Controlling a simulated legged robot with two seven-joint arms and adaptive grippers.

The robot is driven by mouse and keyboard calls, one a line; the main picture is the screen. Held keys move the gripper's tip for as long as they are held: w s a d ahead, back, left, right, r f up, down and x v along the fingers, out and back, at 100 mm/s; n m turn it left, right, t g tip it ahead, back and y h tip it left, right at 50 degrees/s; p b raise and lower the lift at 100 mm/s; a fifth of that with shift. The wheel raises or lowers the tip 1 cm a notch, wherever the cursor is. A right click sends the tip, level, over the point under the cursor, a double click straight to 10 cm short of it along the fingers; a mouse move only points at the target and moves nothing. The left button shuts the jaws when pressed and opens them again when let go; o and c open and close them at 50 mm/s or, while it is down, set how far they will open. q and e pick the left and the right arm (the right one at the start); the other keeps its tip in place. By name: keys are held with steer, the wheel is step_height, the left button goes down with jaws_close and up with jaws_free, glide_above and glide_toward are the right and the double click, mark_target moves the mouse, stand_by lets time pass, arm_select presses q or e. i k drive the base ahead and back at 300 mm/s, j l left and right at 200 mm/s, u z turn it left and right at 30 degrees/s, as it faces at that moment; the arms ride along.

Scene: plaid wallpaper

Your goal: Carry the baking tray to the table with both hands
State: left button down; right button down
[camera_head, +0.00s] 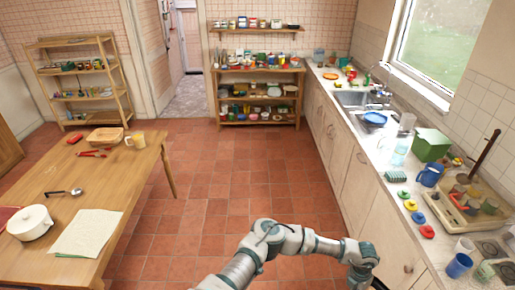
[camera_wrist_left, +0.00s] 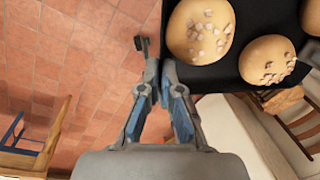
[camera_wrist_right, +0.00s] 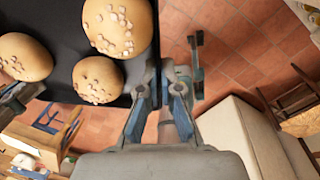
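The baking tray is dark and flat and carries round golden buns with pale chunks on top. In the right wrist view the tray (camera_wrist_right: 55,20) fills the upper left, with three buns (camera_wrist_right: 118,25). My left gripper (camera_wrist_left: 155,75) is closed at one tray edge, and my right gripper (camera_wrist_right: 156,75) is closed at another. Tiled floor shows beyond the tray, which is off the floor. The tray is out of the head view. The wooden table (camera_head: 105,185) stands at the left.
A cluttered counter (camera_head: 375,155) with a sink runs along the right. Tiled floor between them is clear.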

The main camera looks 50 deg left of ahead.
mark_target(121, 179)
steer(key=u, duration=2.75)
steer(key=i+l+u, duration=0.15)
steer(key=i+u, duration=0.2)
steer(key=i+l+u, duration=0.3)
steer(key=i+l, duration=0.95)
steer(key=i, duration=0.15)
steer(key=i+l, duration=1)
steer(key=i, duration=0.15)
